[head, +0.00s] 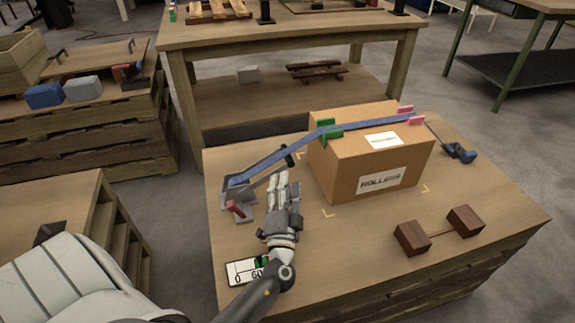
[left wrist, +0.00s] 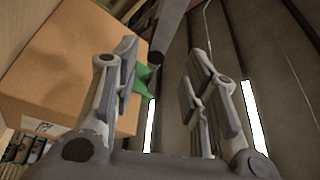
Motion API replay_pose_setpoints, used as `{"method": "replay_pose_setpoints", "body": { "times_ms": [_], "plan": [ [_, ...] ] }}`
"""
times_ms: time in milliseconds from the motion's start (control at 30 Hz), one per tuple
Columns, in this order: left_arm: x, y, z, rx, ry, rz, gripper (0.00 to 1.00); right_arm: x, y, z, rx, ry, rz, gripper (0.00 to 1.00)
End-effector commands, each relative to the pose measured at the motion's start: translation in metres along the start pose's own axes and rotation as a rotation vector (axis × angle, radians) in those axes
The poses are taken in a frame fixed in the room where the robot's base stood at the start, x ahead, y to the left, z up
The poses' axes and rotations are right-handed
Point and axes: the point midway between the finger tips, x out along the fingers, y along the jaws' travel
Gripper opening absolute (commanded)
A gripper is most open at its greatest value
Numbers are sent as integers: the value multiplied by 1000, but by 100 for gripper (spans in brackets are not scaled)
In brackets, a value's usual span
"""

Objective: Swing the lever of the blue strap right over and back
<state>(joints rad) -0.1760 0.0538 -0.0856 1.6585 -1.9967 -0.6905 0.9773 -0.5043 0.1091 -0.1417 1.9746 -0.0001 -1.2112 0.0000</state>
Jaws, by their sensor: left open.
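The blue strap (head: 360,125) runs over a cardboard box (head: 360,180) and down its left side to a grey fastening base (head: 239,213) on the table. A grey lever (head: 266,171) rises from that base toward the box, with a dark knob (head: 289,159) near its upper end. My left gripper (head: 282,180) is open just in front of the lever, fingers pointing away toward the knob. In the left wrist view its open fingers (left wrist: 165,75) hold nothing; a grey bar (left wrist: 178,25) shows beyond them. My right gripper is not in view.
Green (head: 328,130) and pink (head: 405,110) corner pieces sit under the strap. A red handle (head: 235,208) is at the base.

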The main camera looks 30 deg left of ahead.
Motion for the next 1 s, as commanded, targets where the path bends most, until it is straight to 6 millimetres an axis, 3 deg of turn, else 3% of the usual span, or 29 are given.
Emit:
{"method": "replay_pose_setpoints", "body": {
  "times_ms": [233, 700, 1000],
  "plan": [
    [11, 2, 1, 1, 0, -2, 41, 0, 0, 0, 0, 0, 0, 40],
    [92, 2, 1, -1, 0, -1, 41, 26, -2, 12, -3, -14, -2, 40],
    [108, 3, 2, 0, 0, 0, 41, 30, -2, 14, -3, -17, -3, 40]
  ]
}}
